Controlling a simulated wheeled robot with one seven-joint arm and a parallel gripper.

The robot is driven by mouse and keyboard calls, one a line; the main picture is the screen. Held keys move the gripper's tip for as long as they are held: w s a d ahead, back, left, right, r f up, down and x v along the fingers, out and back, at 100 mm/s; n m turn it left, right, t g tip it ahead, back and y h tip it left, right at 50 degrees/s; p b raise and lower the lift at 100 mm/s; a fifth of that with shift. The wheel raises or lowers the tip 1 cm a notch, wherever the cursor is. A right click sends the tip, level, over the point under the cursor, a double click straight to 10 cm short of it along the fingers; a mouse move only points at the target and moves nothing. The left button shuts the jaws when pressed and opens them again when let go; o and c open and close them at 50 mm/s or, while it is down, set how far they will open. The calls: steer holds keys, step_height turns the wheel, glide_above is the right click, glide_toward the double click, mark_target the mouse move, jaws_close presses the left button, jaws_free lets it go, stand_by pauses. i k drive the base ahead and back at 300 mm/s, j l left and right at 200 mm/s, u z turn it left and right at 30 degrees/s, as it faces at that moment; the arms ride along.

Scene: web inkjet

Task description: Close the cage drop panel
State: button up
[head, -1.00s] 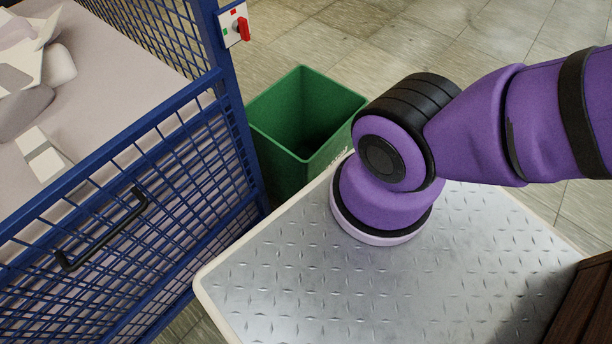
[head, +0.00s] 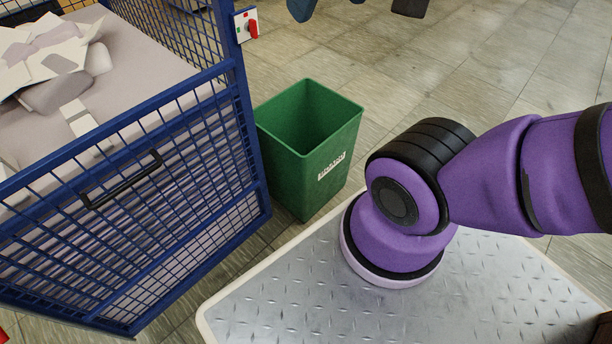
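The cage (head: 236,90) stands at the left, with a blue frame and blue mesh walls. Its mesh front panel (head: 190,165) faces me and carries a black bar handle (head: 122,183). The panel looks upright, with its top rail meeting the corner post at the right. I cannot tell whether it is fastened. Pale sheets and blocks (head: 60,60) lie inside on a light surface. My gripper is not in view. Only purple links of my arm show at the right, above my metal deck, and they are apart from the cage.
A green bin (head: 308,150) stands on the floor just right of the cage. A small box with a red switch (head: 251,27) is on the cage post. Dark blue shapes (head: 302,9) are cut off at the top edge. Tiled floor beyond the bin is clear.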

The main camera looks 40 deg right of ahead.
mark_target(14, 184)
steer(key=k+l+u, duration=0.25)
steer(key=u, duration=0.15)
steer(key=k+l+u, duration=0.3)
steer(key=u, duration=0.15)
